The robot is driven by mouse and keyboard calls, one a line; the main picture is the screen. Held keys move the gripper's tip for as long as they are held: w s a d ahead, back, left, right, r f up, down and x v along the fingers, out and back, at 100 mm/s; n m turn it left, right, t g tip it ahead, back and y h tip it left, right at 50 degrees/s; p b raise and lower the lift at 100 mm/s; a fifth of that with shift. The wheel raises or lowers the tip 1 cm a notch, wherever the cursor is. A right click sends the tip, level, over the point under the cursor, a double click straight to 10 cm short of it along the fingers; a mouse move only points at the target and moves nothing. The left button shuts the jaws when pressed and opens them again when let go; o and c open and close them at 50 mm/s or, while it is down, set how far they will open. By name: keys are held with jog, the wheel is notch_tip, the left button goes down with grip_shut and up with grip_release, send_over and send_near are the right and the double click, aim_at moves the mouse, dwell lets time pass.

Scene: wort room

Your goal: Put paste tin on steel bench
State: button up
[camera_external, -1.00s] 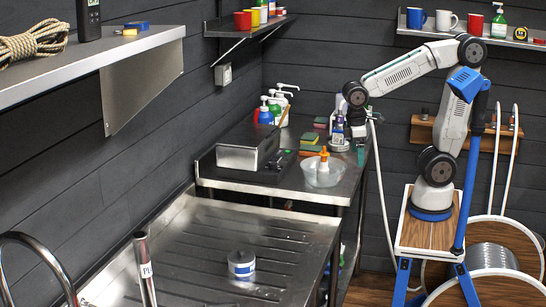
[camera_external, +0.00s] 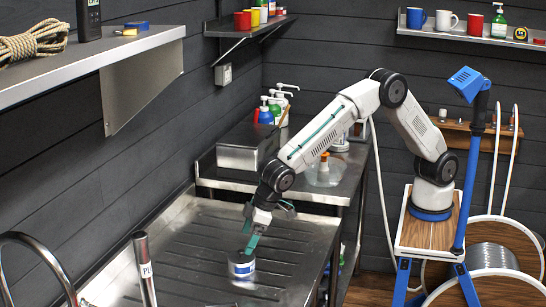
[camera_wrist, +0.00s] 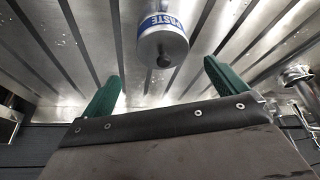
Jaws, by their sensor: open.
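The paste tin (camera_external: 241,265) is a short grey tin with a blue and white label. It stands on the ribbed steel drainer in the front of the external view. In the wrist view the paste tin (camera_wrist: 163,42) shows with its knobbed lid, beyond and between the fingers. My gripper (camera_external: 252,243) is open and empty, with its green fingers close above the tin. In the wrist view my gripper (camera_wrist: 160,85) has one finger to each side of the tin. The steel bench (camera_external: 339,196) stands behind the drainer, partly hidden by my arm.
On the bench are a steel box (camera_external: 240,152), several pump bottles (camera_external: 275,108) and a clear bowl (camera_external: 322,174) holding an orange-topped bottle. A curved steel pipe (camera_external: 40,250) and an upright tube (camera_external: 144,268) stand at the front left. Most of the drainer is clear.

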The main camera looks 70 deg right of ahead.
aim_at(241, 257)
jog(key=x, duration=0.8)
jog(key=shift+s+a+f, duration=0.15)
jog(key=shift+s+f, duration=0.05)
jog(key=shift+s, duration=0.15)
jog(key=shift+r, duration=0.1)
jog(key=c, duration=1.8)
jog(key=shift+r, duration=0.1)
